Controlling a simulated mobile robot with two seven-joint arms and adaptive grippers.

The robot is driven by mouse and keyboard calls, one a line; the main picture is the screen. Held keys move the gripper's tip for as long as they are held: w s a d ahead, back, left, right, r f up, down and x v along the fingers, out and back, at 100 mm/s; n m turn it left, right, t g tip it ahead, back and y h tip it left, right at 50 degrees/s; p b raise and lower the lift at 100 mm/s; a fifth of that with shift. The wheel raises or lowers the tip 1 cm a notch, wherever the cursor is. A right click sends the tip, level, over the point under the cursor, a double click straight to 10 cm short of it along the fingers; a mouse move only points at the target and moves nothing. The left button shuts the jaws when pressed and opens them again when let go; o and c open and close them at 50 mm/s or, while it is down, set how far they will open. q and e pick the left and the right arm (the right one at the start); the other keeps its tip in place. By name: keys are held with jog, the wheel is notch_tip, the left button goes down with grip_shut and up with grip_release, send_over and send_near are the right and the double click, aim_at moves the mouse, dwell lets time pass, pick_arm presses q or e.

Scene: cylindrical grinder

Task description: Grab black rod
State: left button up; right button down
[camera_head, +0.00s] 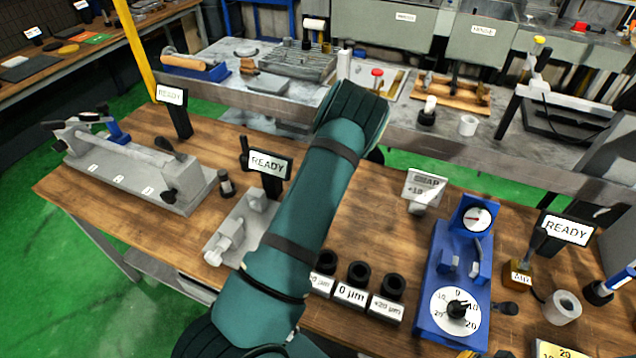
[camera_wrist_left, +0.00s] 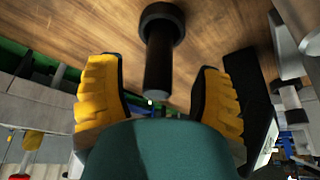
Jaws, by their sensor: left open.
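The black rod (camera_wrist_left: 158,65) shows in the left wrist view, with a wide round collar at its far end near the wooden tabletop. Its narrow end points towards my left gripper (camera_wrist_left: 160,95). The yellow-padded fingers are spread apart, one on each side of the rod's narrow end, with a gap on both sides. In the head view my teal arm crosses the middle of the table. My left gripper and this rod cannot be made out there. My right gripper is in neither view.
A small black cylinder (camera_head: 225,183) stands left of my arm, beside a READY sign (camera_head: 268,164) and a grey fixture (camera_head: 238,228). Black rings (camera_head: 358,272) on labelled blocks and a blue dial gauge (camera_head: 455,275) are to the right. Bare wood (camera_head: 365,215) lies between.

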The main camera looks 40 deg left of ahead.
pick_arm(q)
jog(key=x, duration=0.4)
jog(key=shift+a, duration=0.1)
jog(key=shift+r, duration=0.1)
grip_shut()
